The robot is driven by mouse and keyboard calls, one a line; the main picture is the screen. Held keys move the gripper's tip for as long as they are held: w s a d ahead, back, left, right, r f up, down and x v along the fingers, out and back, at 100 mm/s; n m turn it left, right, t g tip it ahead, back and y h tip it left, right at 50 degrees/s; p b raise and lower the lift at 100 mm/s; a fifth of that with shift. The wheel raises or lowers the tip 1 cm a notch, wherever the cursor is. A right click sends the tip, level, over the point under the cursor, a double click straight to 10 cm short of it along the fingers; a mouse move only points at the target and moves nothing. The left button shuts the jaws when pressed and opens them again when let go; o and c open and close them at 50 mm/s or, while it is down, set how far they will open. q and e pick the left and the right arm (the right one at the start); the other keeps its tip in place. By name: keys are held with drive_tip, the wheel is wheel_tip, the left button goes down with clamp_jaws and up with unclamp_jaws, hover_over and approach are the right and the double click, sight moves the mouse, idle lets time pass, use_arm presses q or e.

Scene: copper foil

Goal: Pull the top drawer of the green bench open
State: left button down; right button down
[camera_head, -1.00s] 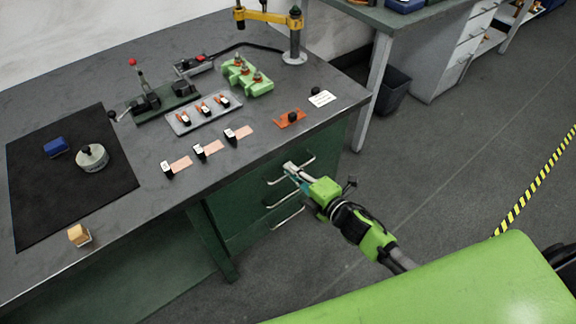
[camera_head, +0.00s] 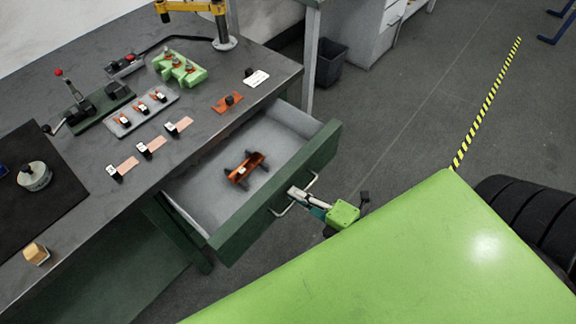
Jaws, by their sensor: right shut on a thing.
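The top drawer (camera_head: 225,236) of the green bench (camera_head: 75,255) stands well out from the bench front. Its light grey inside shows, with an orange and dark part (camera_head: 246,168) lying in it. My right gripper (camera_head: 294,194) is shut on the drawer's metal handle (camera_head: 281,212) at the drawer's front, right of the handle's middle. The lower drawers are hidden beneath the open one. My left gripper is not in view.
The bench top holds a grey tray (camera_head: 117,129), a green fixture block (camera_head: 195,78), a lever press (camera_head: 85,105) and a black mat (camera_head: 65,195). A dark bin (camera_head: 328,70) stands behind on the floor. Open floor lies to the right.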

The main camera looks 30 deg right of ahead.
drive_tip(key=shift+s+d, duration=0.25)
drive_tip(key=shift+s, duration=0.45)
drive_tip(key=c, duration=2.5)
unclamp_jaws()
drive_tip(key=v, duration=1.2)
